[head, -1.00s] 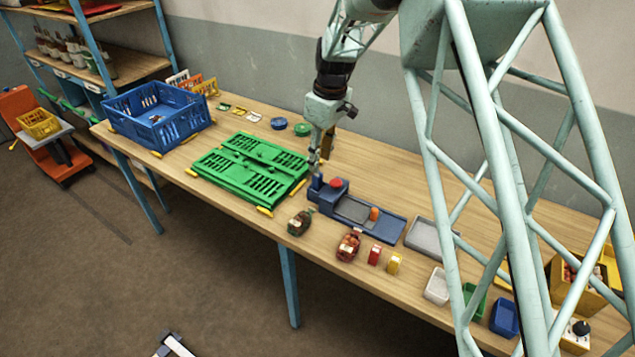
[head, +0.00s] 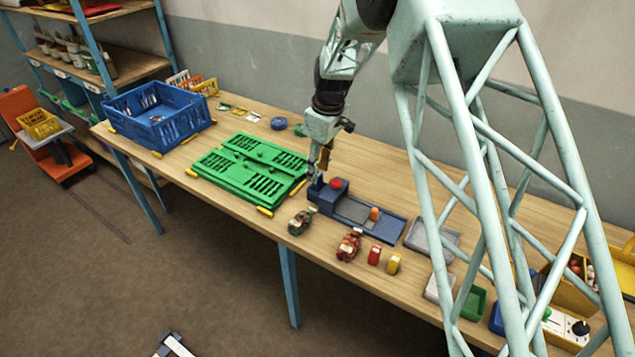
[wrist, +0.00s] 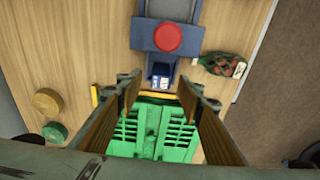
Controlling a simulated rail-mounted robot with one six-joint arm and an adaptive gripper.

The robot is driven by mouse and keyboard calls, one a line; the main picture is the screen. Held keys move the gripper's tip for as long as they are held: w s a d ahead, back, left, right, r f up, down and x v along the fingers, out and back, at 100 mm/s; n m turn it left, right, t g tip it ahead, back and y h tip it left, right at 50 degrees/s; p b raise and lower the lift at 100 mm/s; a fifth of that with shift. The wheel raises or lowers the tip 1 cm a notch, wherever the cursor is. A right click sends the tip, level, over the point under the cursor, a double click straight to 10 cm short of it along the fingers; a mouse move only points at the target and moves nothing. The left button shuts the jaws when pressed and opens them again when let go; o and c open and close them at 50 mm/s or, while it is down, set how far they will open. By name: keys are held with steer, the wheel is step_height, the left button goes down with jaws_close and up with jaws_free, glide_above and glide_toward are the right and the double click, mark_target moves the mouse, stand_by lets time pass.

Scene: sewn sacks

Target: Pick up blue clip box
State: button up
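A small blue box-like piece with white marks (wrist: 161,75) sits at the end of the blue press with a red button (wrist: 167,38); I cannot tell whether it is a separate clip box or part of the press. In the head view it shows as a small blue shape (head: 316,184) beside the press (head: 335,200). My gripper (head: 321,168) hangs above that end of the press. In the wrist view my gripper (wrist: 158,100) is open, its two fingers wide apart with nothing between them. A blue bin (head: 497,319) at the right is partly hidden by my frame.
A green folded crate (head: 250,170) lies left of the press. Small sacks (head: 301,221) (head: 349,244) and red and yellow pieces (head: 374,255) (head: 393,264) lie along the front edge. A blue crate (head: 158,125) stands at the table's left end. Bare table lies behind the press.

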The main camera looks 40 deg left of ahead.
steer(key=shift+s+a+f, duration=0.1)
steer(key=shift+a+f, duration=0.05)
steer(key=shift+f, duration=1.9)
steer(key=c, duration=0.9)
